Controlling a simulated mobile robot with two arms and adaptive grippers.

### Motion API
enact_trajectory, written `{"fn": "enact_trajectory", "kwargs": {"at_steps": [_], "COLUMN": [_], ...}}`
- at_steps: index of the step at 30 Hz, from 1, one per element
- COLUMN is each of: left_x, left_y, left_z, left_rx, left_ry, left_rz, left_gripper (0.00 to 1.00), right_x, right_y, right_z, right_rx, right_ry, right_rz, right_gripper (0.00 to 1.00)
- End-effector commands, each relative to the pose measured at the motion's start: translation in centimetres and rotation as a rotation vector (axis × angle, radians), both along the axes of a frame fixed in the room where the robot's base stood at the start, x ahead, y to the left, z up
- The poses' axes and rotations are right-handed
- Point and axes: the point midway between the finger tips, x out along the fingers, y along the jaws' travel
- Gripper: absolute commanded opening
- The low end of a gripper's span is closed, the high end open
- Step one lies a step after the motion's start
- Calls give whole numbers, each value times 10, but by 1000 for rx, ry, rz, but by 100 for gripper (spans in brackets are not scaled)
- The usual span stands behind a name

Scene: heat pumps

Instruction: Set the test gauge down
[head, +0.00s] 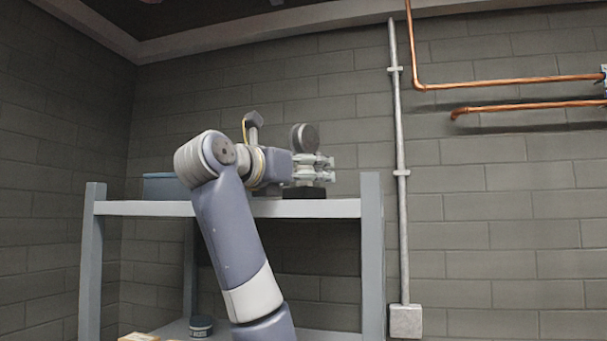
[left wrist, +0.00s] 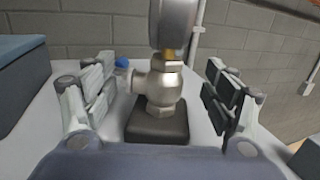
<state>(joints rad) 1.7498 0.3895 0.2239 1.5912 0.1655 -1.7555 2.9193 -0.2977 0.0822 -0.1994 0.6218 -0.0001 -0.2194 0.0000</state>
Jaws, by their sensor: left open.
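The test gauge (left wrist: 162,85) stands upright between the two open fingers of my left gripper (left wrist: 168,95) in the left wrist view. It has a metal body with a side fitting and a dark square base (left wrist: 157,127). The base rests on the light shelf top, and neither finger touches the gauge. In the head view, the round dark back of the gauge (head: 304,137) shows above my left gripper (head: 328,168), and its dark base (head: 303,193) sits on the shelf. The gripper hides the gauge's middle. My right gripper is not in view.
The shelf unit (head: 340,208) has upright posts at its corners; the right one (head: 372,230) rises near the gauge. A blue box (head: 163,186) stands on the top left. A small tin (head: 201,327) sits on the lower shelf. A grey conduit (head: 400,180) and copper pipes (head: 510,81) run along the wall.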

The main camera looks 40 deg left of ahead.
Motion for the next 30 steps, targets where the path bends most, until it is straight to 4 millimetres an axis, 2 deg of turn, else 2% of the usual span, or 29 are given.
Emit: {"fn": "enact_trajectory", "kwargs": {"at_steps": [4,7,18,22,30], "left_x": [-2,-11,-66,-72,-73], "left_y": [0,-2,-12,-13,-13], "left_z": [0,0,-4,-6,-7], "left_rx": [0,0,-3,-4,-6], "left_ry": [0,-2,0,4,7], "left_rz": [0,0,0,1,2], "left_gripper": [78,78,78,78,78], "right_x": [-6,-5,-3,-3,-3], "right_y": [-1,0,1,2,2], "right_z": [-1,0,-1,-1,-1], "right_rx": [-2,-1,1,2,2], "right_ry": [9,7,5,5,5], "right_rz": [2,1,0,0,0], "right_gripper": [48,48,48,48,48]}}
